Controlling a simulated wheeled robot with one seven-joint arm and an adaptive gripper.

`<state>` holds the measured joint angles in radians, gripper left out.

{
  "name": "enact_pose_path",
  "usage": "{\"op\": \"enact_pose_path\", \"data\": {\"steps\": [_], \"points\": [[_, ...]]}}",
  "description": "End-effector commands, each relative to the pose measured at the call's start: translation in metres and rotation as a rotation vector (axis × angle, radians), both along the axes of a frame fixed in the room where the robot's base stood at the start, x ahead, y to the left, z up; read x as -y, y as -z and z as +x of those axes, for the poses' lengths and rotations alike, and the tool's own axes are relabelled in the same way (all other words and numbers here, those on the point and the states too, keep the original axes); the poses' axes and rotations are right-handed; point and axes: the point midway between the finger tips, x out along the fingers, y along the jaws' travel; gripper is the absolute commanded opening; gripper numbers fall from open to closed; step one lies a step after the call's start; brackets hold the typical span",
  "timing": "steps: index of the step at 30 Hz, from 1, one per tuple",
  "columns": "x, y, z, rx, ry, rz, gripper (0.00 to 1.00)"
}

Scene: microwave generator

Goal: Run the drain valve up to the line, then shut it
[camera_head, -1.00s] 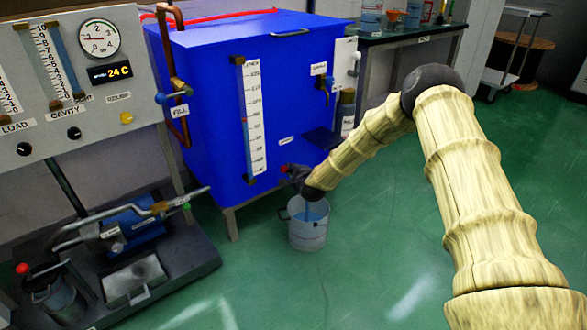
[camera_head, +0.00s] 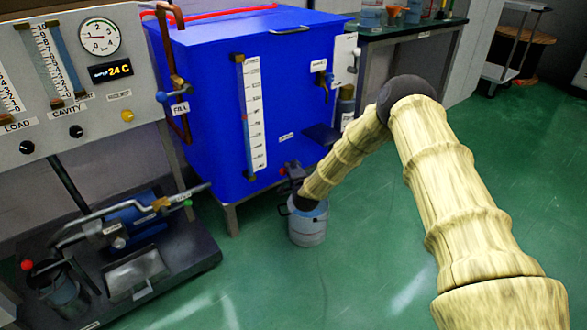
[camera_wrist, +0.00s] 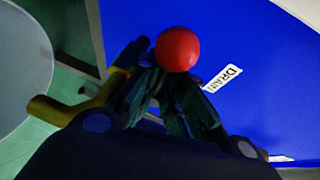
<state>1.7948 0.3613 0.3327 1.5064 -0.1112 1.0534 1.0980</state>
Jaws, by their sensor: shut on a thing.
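The blue tank (camera_head: 205,110) stands at centre, with a white scale (camera_head: 254,120) on its front. A small red mark (camera_head: 244,118) sits at the scale's left edge; I cannot read the liquid level. The drain valve's red knob (camera_head: 282,171) is low on the tank front. It also shows in the wrist view (camera_wrist: 177,49), beside the DRAIN label (camera_wrist: 222,79). My gripper (camera_wrist: 168,92) is shut on the drain valve handle just below the knob; the fingers hide most of the handle. The bucket (camera_head: 308,231) stands on the floor below, its opening partly covered by my wrist.
A panel with gauges (camera_head: 100,38) and a pump skid (camera_head: 135,272) stand at left. The FILL valve (camera_head: 178,90) is on a copper pipe by the tank's left side. A bench (camera_head: 410,35) is behind.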

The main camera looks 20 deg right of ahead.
Motion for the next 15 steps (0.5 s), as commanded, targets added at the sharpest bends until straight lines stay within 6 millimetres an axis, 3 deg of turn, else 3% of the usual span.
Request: {"op": "enact_pose_path", "data": {"steps": [1, 5, 6, 9, 15], "points": [[-0.0158, 0.0023, -0.0012, -0.006, -0.023, 0.002, 0.00], [-0.0161, 0.0028, -0.0013, -0.007, -0.022, 0.002, 0.00], [-0.0162, 0.0029, -0.0014, -0.007, -0.022, 0.002, 0.11], [-0.0163, 0.0030, -0.0014, -0.007, -0.022, 0.002, 0.29], [-0.0087, 0.0019, -0.0019, -0.005, -0.014, 0.002, 0.31]]}}
